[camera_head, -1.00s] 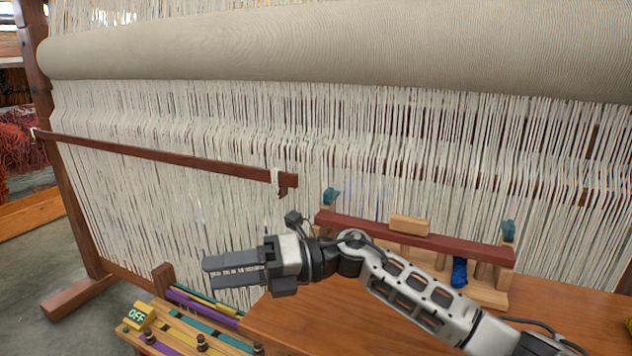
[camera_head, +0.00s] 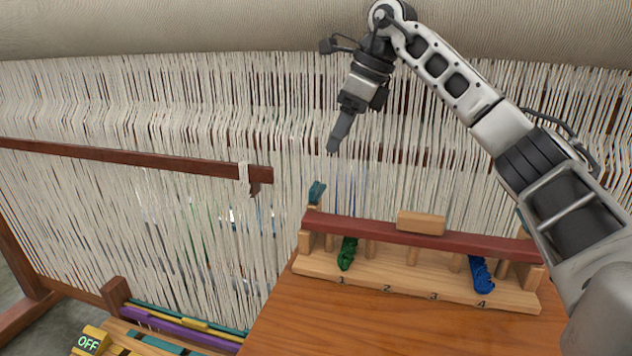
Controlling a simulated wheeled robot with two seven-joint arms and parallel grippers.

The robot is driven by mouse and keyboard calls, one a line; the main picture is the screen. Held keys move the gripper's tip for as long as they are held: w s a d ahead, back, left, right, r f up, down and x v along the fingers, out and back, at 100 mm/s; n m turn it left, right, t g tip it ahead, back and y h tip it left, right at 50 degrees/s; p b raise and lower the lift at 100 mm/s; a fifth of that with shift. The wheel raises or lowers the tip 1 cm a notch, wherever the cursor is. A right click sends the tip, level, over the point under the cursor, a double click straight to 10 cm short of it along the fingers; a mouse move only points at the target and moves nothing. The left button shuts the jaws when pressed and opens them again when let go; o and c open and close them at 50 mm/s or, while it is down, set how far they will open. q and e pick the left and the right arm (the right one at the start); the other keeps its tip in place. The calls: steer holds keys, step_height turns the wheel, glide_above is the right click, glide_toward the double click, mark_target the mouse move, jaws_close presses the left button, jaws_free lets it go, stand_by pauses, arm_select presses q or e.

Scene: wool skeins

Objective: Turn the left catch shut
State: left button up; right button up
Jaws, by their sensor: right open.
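A wooden rack stands on the table with a dark red bar (camera_head: 410,235) along its top. The left catch (camera_head: 317,192), a small teal piece, stands up at the bar's left end. Another teal catch at the right end is mostly hidden behind my right arm. My right gripper (camera_head: 334,150) hangs above and slightly right of the left catch, pointing down, apart from it and empty. Its fingers are seen edge-on. A green skein (camera_head: 347,254) is in place 1 and a blue skein (camera_head: 481,274) in place 4. My left gripper is not in view.
A large loom with white warp threads (camera_head: 200,200) fills the back. A wooden block (camera_head: 421,222) sits at the bar's middle. A box with coloured bars and an OFF sign (camera_head: 88,344) is at lower left. The table (camera_head: 330,325) in front of the rack is clear.

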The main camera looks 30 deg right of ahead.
mark_target(315, 185)
steer(key=x, duration=1.1)
steer(key=shift+a+b, duration=0.15)
steer(key=shift+b, duration=0.15)
steer(key=c, duration=1)
